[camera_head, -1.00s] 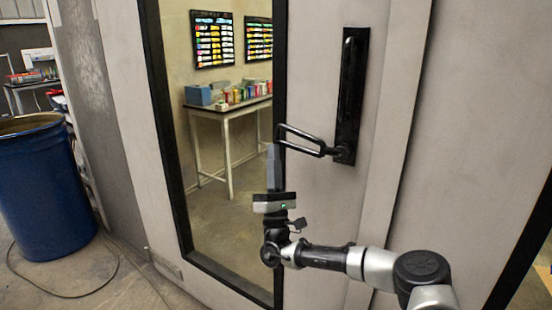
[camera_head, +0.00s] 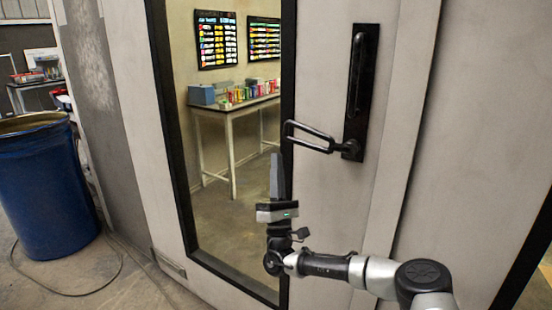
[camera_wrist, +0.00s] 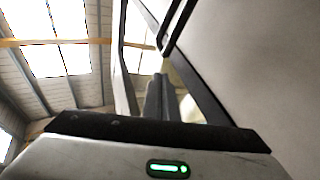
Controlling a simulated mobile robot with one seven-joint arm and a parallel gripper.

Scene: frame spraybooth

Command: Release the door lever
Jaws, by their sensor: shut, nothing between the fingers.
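The door lever (camera_head: 310,137) is a black loop-shaped handle pointing left from a tall black plate (camera_head: 361,85) on the grey door. It sits roughly level, a little tilted, and its left end reaches the window's dark frame. My gripper (camera_head: 276,156) is shut and empty, pointing up just below and left of the lever's free end, apart from it in the head view. In the wrist view my gripper's fingers (camera_wrist: 160,78) point up, and the black lever (camera_wrist: 178,28) shows above them at the top.
The door (camera_head: 330,220) has a tall window (camera_head: 225,215) with a black frame. Through it show a table (camera_head: 240,108) with cans and two wall charts. A blue barrel (camera_head: 45,190) stands at the left, with a cable on the floor.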

